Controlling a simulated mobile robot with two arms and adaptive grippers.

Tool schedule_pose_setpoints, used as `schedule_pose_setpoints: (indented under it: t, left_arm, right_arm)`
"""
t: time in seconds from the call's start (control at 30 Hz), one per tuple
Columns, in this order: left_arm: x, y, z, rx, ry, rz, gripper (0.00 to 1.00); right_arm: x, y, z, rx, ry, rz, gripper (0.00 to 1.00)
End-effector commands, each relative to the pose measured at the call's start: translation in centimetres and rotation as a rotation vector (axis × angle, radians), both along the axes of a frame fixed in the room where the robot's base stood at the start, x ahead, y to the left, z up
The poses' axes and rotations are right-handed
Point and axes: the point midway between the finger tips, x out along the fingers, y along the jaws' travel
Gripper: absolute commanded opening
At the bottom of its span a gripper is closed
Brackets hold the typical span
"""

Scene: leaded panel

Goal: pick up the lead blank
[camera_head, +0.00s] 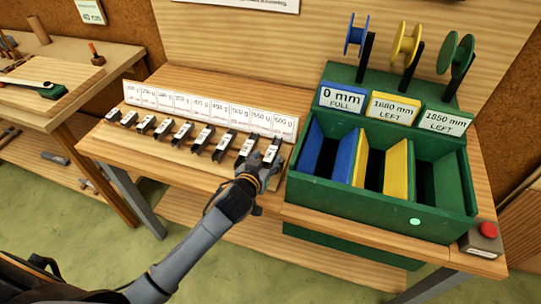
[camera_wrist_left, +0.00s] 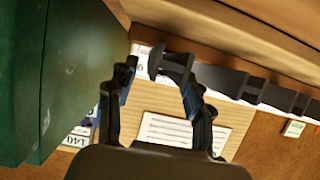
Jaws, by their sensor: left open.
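Several dark lead blanks with white labels stand in a row on the wooden bench, in front of weight cards (camera_head: 210,106). The rightmost lead blank (camera_head: 271,152) is closest to my left gripper (camera_head: 263,168), which comes in from the front and partly overlaps it in the head view. In the left wrist view my left gripper (camera_wrist_left: 159,88) has its fingers apart, with the end of a dark blank (camera_wrist_left: 172,62) showing beyond and between the fingertips. I cannot tell whether the fingers touch it. My right gripper is not in view.
A green bin (camera_head: 375,205) with blue, yellow and green dividers stands close to the right of my left gripper; it also shows in the left wrist view (camera_wrist_left: 75,75). Spools (camera_head: 405,45) stand behind it. A red button (camera_head: 489,230) is at far right.

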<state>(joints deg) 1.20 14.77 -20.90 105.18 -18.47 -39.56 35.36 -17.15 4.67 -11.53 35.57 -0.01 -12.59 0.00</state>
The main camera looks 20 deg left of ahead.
Motion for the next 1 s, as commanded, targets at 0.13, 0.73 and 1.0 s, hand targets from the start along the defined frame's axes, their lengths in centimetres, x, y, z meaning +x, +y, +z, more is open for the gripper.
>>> schedule_pose_setpoints:
  t: [0.13,0.73,1.0]
  left_arm:
    - [2.1,-0.3,-0.5,0.001,-0.001,0.001,0.51]
    - [3.2,-0.4,-1.1,0.000,-0.001,0.000,0.12]
    - [3.3,-0.4,-0.9,-0.001,-0.006,-0.001,0.00]
  right_arm:
    - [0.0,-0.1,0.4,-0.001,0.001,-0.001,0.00]
    - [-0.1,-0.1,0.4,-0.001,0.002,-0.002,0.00]
    - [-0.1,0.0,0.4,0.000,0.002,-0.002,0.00]
